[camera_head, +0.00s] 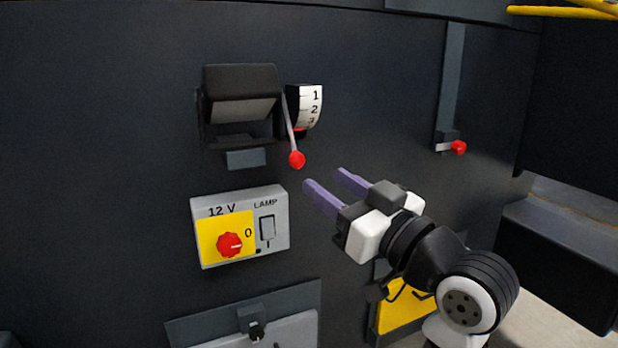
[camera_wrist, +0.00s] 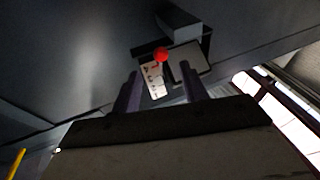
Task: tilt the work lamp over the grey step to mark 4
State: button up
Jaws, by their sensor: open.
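The work lamp (camera_head: 240,95) is a dark box with a paler lower face, in a bracket on the dark wall at upper left. A curved white scale (camera_head: 311,106) beside it shows 1, 2 and 3; its lower part is hidden or out of sight. A thin lever with a red ball knob (camera_head: 297,159) points down beside the scale. My gripper (camera_head: 325,178) is open and empty, to the right of and slightly below the knob, apart from it. In the wrist view, the knob (camera_wrist: 160,54) and scale (camera_wrist: 152,80) appear between and beyond the fingers.
Below the lamp is a grey 12 V lamp box (camera_head: 275,215) with a red rotary knob (camera_head: 229,245) on yellow and a rocker switch. A red-tipped latch (camera_head: 458,148) is on the wall at right. Grey equipment (camera_head: 280,332) sits low. The wall between knob and latch is clear.

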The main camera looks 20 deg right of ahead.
jog(key=v, duration=0.5)
jog(key=shift+b, duration=0.4)
